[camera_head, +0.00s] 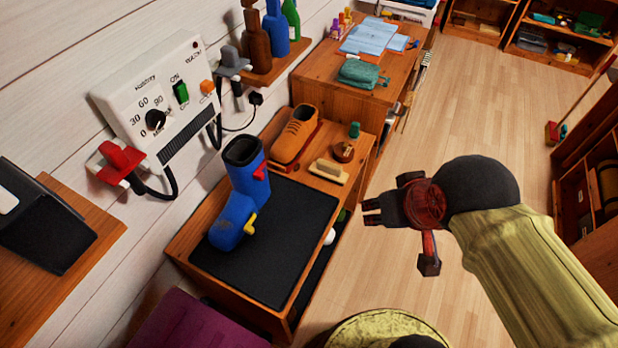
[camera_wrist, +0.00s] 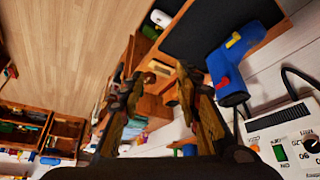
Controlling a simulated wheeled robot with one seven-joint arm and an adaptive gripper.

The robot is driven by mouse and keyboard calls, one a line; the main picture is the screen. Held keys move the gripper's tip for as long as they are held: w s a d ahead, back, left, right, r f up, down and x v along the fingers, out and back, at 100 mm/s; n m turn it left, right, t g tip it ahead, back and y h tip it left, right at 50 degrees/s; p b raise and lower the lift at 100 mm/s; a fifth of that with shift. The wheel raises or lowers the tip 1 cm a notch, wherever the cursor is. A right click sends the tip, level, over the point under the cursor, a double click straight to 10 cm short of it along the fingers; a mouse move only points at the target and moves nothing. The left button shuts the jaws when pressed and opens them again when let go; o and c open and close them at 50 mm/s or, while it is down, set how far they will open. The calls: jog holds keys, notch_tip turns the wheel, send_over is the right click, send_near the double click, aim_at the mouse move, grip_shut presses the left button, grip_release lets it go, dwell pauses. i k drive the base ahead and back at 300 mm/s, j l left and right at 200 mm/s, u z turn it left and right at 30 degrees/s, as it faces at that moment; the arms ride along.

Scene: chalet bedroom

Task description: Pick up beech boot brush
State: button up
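The beech boot brush (camera_head: 328,172), a pale wooden block with cream bristles, lies on the wooden bench (camera_head: 352,185) beside the tan shoe. In the wrist view a small pale shape that looks like the brush (camera_wrist: 159,68) shows between the fingers. My gripper (camera_head: 371,209) is in the air, to the right of and below the brush in the head view, apart from it. The wrist view shows its two fingers (camera_wrist: 156,80) spread with nothing held between them.
A blue boot (camera_head: 236,195) stands on the black mat (camera_head: 290,225). A wall-mounted control box (camera_head: 150,95) hangs behind. The floor (camera_head: 440,110) at right is clear.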

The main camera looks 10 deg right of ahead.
aim_at(331, 172)
jog(key=i+l+u, duration=0.7)
jog(key=k+j, duration=0.1)
jog(key=j, duration=0.05)
